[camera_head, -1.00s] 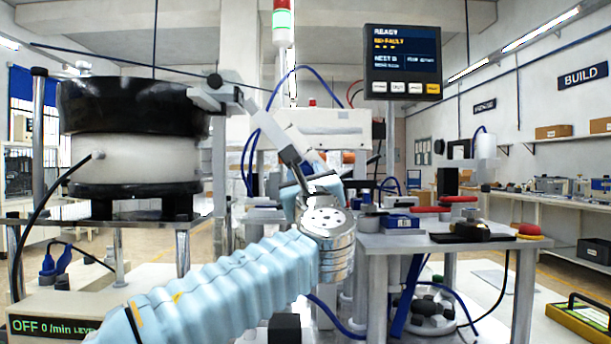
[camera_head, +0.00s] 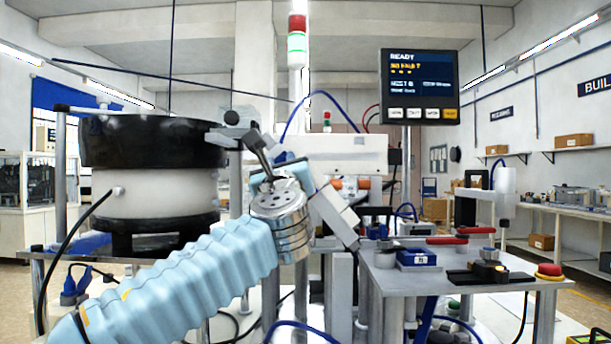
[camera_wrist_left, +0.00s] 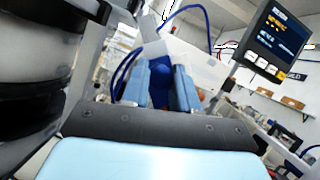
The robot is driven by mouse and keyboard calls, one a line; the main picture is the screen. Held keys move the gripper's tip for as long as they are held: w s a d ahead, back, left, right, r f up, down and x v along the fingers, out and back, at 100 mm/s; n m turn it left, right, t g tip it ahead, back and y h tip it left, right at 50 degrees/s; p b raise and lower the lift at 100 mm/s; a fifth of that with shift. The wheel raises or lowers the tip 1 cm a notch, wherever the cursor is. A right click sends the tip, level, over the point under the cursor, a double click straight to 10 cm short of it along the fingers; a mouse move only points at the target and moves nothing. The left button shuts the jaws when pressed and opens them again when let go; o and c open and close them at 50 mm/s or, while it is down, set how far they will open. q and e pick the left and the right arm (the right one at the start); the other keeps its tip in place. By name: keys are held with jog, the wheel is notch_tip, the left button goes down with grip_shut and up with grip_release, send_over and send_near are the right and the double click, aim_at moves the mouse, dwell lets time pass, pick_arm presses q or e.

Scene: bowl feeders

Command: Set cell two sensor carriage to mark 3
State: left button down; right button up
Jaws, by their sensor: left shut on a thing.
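My left gripper (camera_head: 287,168) is beside the right side of the feeder bowl, its wrist partly hiding the fingers. In the left wrist view its two light blue fingers (camera_wrist_left: 160,92) are shut on a dark blue knob (camera_wrist_left: 159,70). A grey slanted bracket with a dark clamp (camera_head: 232,118) runs from the bowl's rim down behind the gripper, and a grey bar (camera_head: 335,214) shows on its other side. I cannot tell which part is the sensor carriage, and no mark numbers are readable. My right gripper is not in view.
The black-and-white feeder bowl (camera_head: 150,185) stands close at left. A grey table (camera_head: 400,277) at right bears a blue block (camera_head: 416,258), red-handled parts and a red button (camera_head: 549,270). A display panel (camera_head: 419,87) reading READY hangs above. A signal tower (camera_head: 297,50) stands behind.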

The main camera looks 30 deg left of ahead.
pick_arm(q)
jog(key=shift+s+a+r, duration=0.3)
jog(key=shift+a+r, duration=0.1)
jog(key=shift+r, duration=0.25)
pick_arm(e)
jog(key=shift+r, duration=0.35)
pick_arm(q)
jog(key=c, duration=0.9)
grip_release()
jog(key=shift+o, duration=0.2)
jog(key=shift+f, duration=0.15)
jog(key=b+v, duration=0.3)
jog(key=v, duration=1)
jog(key=shift+s+d+b, duration=0.2)
jog(key=shift+s+b, duration=0.1)
jog(key=shift+b, duration=0.05)
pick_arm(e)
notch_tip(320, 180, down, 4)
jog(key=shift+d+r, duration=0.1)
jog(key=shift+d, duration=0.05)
pick_arm(q)
jog(key=shift+f, duration=0.1)
